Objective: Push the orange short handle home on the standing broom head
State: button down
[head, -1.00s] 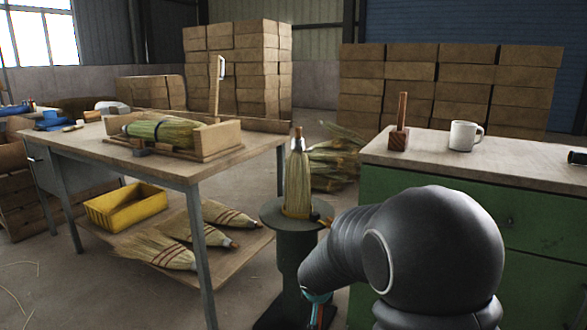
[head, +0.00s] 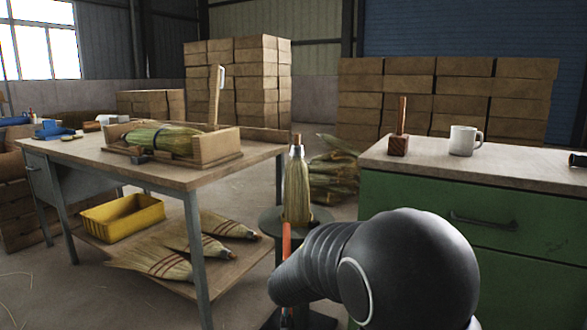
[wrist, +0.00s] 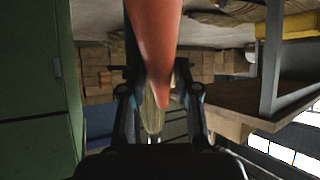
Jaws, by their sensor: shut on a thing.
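The standing broom head (head: 298,190) is a pale straw bundle, upright, with a narrow bound neck and a brown tip on top. It stands on a dark round pedestal (head: 322,216). The orange short handle (head: 286,243) shows upright in front of the pedestal, apart from the broom's top and lower than it. In the wrist view the orange handle (wrist: 158,35) runs between the fingers of my gripper (wrist: 158,95), which is shut on it. A pale straw shape, likely the broom head (wrist: 153,118), shows partly behind the handle. My arm hides most of the gripper in the head view.
A workbench (head: 180,178) with a broom in a wooden clamp stands left. A green cabinet (head: 430,212) with a mug (head: 464,140) and a wooden block with a peg (head: 399,143) stands right. A yellow bin (head: 122,218) and several brooms lie on the lower shelf.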

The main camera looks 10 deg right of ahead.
jog(key=w+r+m+t+h+b, duration=0.2)
jog(key=w+r+m+h, duration=0.15)
jog(key=r, duration=1.15)
jog(key=w+r+m+t+h+b, duration=0.15)
jog(key=w+r+h, duration=0.3)
jog(key=r, duration=1.05)
jog(key=s+d+r+m+g+h, duration=0.2)
jog(key=s+r+m+h, duration=0.1)
jog(key=r, duration=0.5)
jog(key=s+d+r+m+g+h, duration=0.2)
jog(key=s+r+h, duration=0.15)
jog(key=r, duration=0.45)
jog(key=s+d+r+m+g+h, duration=0.2)
jog(key=s+r+m+g+h, duration=0.3)
jog(key=s+r, duration=0.5)
jog(key=s+g+h, duration=0.1)
jog(key=g+h, duration=0.1)
jog(key=h, duration=0.1)
jog(key=shift+s+d, duration=0.15)
jog(key=shift+d, duration=0.15)
jog(key=shift+r, duration=0.1)
